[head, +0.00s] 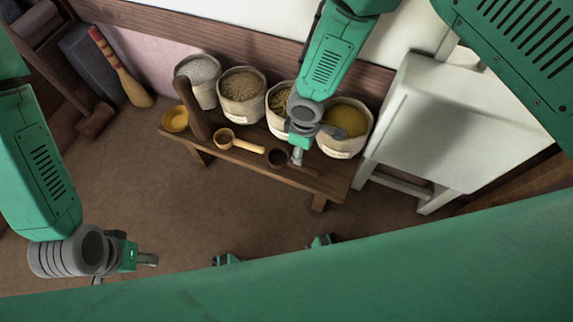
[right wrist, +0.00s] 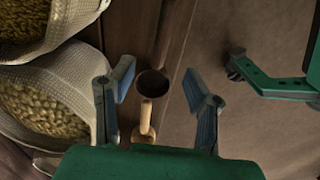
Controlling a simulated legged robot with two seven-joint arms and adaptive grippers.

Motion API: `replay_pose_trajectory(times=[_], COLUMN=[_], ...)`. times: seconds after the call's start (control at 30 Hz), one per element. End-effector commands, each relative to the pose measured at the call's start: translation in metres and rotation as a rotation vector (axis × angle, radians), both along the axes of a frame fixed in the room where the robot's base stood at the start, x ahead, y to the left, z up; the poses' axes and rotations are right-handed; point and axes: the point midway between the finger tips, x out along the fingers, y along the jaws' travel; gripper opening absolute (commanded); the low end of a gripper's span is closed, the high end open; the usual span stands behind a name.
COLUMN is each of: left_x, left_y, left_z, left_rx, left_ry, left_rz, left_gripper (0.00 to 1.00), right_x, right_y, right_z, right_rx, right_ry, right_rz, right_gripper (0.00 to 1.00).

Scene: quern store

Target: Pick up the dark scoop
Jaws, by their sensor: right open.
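The dark scoop (head: 278,158) lies on the low wooden bench (head: 235,160), its round cup open upward and its dark handle running right. My right gripper (head: 297,156) is above it, partly covering the handle. In the right wrist view the scoop's dark cup (right wrist: 152,84) shows between the two spread fingers of my open right gripper (right wrist: 158,82). The fingers hold nothing; whether they touch the scoop cannot be told. A lighter wooden scoop (head: 225,137) lies to the left, its handle (right wrist: 146,115) pointing at the dark cup. My left gripper (head: 148,260) is at lower left, away from the bench; its jaws are unclear.
Several sacks of grain, one a grain sack (head: 241,88), stand along the bench's back. A yellow bowl (head: 175,119) and a tall dark wooden piece (head: 190,108) are at its left end. A white stand (head: 440,120) is at right.

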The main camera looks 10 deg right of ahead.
Motion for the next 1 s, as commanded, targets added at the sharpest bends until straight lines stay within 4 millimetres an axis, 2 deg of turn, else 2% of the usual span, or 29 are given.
replay_pose_trajectory(times=[0.03,0.13,0.23,0.47,0.73,0.83,1.0], left_x=[0.0,0.0,0.0,0.0,0.0,0.0,0.0], left_y=[0.0,0.0,0.0,0.001,0.001,0.001,0.001], left_z=[-0.008,-0.015,-0.019,-0.024,-0.049,-0.051,-0.05], left_rx=[0.0,0.0,0.001,0.001,0.0,0.0,0.0], left_ry=[-0.001,-0.001,-0.001,-0.001,0.0,0.0,0.0], left_rz=[0.0,0.001,0.001,0.001,0.001,0.001,0.001], left_gripper=[0.4,0.4,0.4,0.4,0.4,0.4,0.4], right_x=[-0.001,-0.001,0.0,0.0,-0.001,0.0,0.0], right_y=[0.0,0.0,-0.001,-0.003,0.0,0.0,0.0], right_z=[-0.016,-0.033,-0.044,-0.057,-0.097,-0.103,-0.101], right_rx=[0.0,0.0,0.002,0.007,0.009,0.007,0.007], right_ry=[0.003,0.002,0.001,0.001,0.002,0.001,0.0], right_rz=[0.0,-0.002,-0.002,-0.002,-0.004,-0.005,-0.004], right_gripper=[0.43,0.43,0.43,0.43,0.43,0.43,0.43])
